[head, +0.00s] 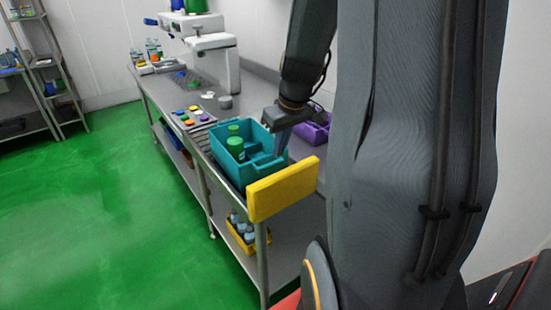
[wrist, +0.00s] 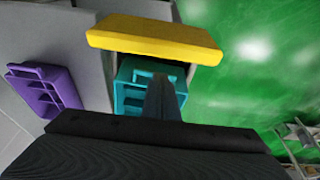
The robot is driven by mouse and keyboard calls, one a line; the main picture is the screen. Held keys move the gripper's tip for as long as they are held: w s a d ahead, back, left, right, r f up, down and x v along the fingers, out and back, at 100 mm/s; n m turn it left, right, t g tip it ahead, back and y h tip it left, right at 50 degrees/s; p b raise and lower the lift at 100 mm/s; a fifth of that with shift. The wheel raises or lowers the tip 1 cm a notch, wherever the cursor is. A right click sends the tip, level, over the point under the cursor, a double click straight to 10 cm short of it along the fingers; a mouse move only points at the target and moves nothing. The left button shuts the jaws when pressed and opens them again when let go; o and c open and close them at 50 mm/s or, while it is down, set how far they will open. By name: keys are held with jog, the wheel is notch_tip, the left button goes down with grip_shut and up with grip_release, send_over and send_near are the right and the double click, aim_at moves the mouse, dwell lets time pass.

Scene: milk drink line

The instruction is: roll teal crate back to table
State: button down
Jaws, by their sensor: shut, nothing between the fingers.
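The teal crate (head: 228,164) sits on the metal table (head: 262,74) near its front end, in front of the yellow block at that end. It holds green-capped bottles (head: 235,146) and has inner dividers. In the wrist view the teal crate (wrist: 126,98) is partly hidden behind my gripper. My gripper (head: 281,146) is shut and empty, pointing down at the right side of the crate. In the wrist view my gripper (wrist: 163,85) overlaps the crate; I cannot tell whether it touches it.
A yellow block (head: 285,189) stands across the table end, also large in the wrist view (wrist: 155,38). A purple crate (head: 316,131) lies behind my gripper. A yellow crate of bottles (head: 241,236) is on the lower shelf. Small coloured items and a machine (head: 215,57) stand farther back. Green floor at left is clear.

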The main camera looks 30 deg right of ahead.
jog(key=b+x, duration=0.7)
jog(key=x, duration=0.3)
jog(key=shift+r, duration=0.1)
